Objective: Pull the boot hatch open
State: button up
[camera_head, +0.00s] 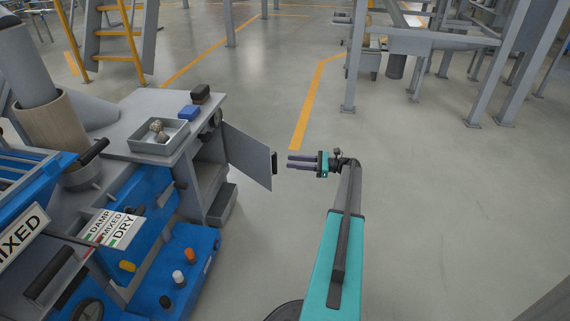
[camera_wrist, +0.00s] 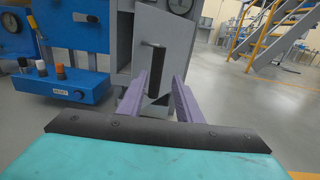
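The boot hatch (camera_head: 248,156) is a flat grey panel. It stands swung out from the side of the grey housing, with a dark opening visible behind it. Its black bar handle (camera_head: 274,162) is upright near the free edge. In the wrist view the handle (camera_wrist: 152,66) shows ahead, between the lines of the two fingers. My gripper (camera_head: 289,161) is just right of the handle, pointing at it, with a small gap between. Its two purple-grey fingers are apart and empty, as the wrist view also shows (camera_wrist: 160,98).
A grey tray (camera_head: 150,144) with small lumps, a blue block (camera_head: 189,112) and a dark block (camera_head: 201,92) lie on the housing top. A blue control panel with knobs (camera_head: 178,278) stands at lower left.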

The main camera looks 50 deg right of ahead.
jog(key=shift+b+v, duration=1.1)
jog(key=shift+v, duration=1.35)
jog(key=shift+c, duration=0.3)
